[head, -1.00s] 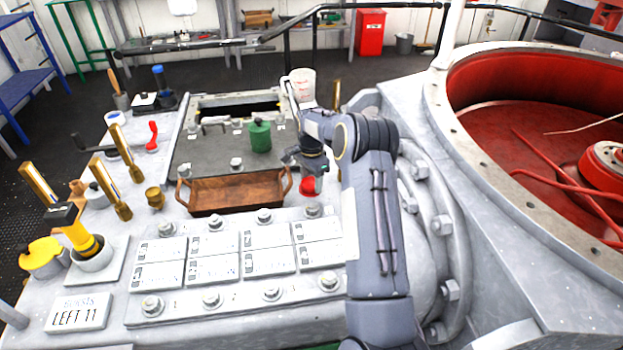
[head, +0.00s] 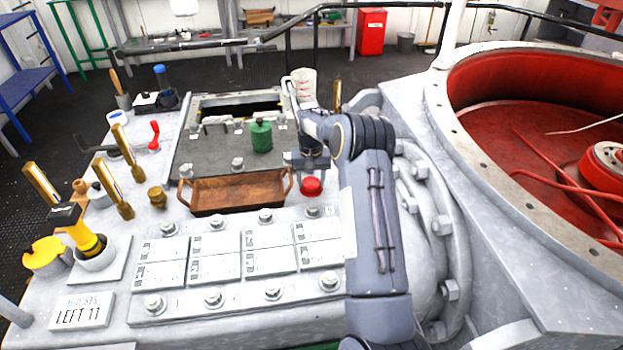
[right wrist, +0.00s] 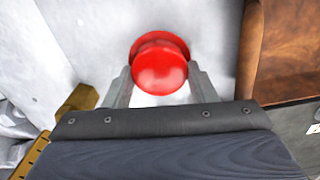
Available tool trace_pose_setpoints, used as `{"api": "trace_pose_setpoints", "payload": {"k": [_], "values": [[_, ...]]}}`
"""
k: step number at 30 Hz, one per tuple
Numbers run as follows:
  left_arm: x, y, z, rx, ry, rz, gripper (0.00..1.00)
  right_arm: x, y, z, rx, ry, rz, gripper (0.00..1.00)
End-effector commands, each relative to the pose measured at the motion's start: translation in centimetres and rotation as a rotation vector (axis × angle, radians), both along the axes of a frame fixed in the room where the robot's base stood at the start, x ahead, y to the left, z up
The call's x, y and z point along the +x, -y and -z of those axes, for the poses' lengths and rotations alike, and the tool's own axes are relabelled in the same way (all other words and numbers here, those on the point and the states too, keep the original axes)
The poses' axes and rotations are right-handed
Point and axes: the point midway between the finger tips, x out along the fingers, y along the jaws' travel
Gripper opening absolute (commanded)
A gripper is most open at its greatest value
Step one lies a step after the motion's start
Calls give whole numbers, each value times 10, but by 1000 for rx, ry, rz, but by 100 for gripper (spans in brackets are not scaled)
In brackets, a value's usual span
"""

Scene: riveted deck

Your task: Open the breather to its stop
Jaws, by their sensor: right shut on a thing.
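A round red knob (head: 312,187), which I take to be the breather, stands on the grey deck just right of the wooden tray. My right gripper (head: 311,168) reaches down to it from above and behind. In the right wrist view the red knob (right wrist: 160,66) sits between the two grey fingers of my right gripper (right wrist: 160,78), which is shut on it. The knob's lower part and stem are mostly hidden. My left gripper does not show.
A wooden tray (head: 237,191) with raised handles stands close left of the knob. A green canister (head: 261,136) and a white jug (head: 303,88) stand behind. Bolted white plates (head: 214,256) lie in front. A large grey flange (head: 435,215) rises at the right.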

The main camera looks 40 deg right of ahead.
Motion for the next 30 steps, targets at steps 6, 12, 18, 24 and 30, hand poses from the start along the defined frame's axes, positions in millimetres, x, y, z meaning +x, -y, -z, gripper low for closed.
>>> {"api": "trace_pose_setpoints", "payload": {"k": [6, 12, 18, 24, 30], "values": [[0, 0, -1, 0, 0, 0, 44, 0, -1, 1, 1, 0, -204, 29], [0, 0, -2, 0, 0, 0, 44, 0, -2, 2, 1, -2, -394, 29], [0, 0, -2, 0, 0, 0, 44, 0, -2, 2, 1, -3, -585, 29], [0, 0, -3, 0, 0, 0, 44, 0, -3, 3, 2, -3, -775, 29], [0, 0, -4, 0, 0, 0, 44, 0, -5, 3, 3, -4, -965, 29]]}}
